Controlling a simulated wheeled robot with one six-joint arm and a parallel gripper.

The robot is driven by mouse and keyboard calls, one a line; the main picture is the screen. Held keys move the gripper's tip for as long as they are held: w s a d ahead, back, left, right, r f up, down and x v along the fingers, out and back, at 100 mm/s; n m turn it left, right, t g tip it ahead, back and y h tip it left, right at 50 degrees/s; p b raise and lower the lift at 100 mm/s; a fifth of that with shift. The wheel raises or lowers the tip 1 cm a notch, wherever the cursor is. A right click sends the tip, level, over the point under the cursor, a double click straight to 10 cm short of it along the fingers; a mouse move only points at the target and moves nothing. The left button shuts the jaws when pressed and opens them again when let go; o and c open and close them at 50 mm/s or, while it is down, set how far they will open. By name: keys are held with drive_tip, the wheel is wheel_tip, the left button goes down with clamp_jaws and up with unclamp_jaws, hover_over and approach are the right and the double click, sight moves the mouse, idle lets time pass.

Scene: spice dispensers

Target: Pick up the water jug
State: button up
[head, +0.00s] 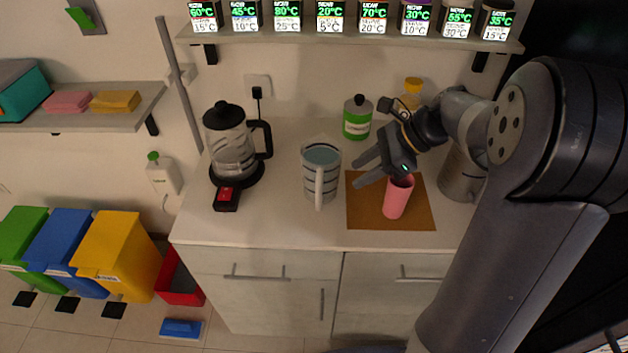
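The water jug (311,184) is a grey vessel with dark bands and what looks like bluish water inside. It stands upright on the white counter, left of the brown mat, with its handle toward the front. My gripper (356,172) is just right of the jug, its fingers pointing left toward it. The fingers are spread apart with nothing seen between them. A small gap shows between the fingertips and the jug; depth is hard to judge.
A pink cup (397,199) stands on the brown mat (365,213) below my gripper. A kettle (230,150) stands left of the jug. A green bottle (357,118) is behind. Displays line the shelf (345,38) above. The counter (270,215) is clear in front of the jug.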

sight(320, 180)
drive_tip(key=x, duration=1.1)
drive_tip(key=shift+s+a+r+p, duration=0.2)
drive_tip(key=shift+s+a+p, duration=0.1)
drive_tip(key=shift+c, duration=0.6)
clamp_jaws()
drive_tip(key=shift+r, duration=0.1)
idle(0.3)
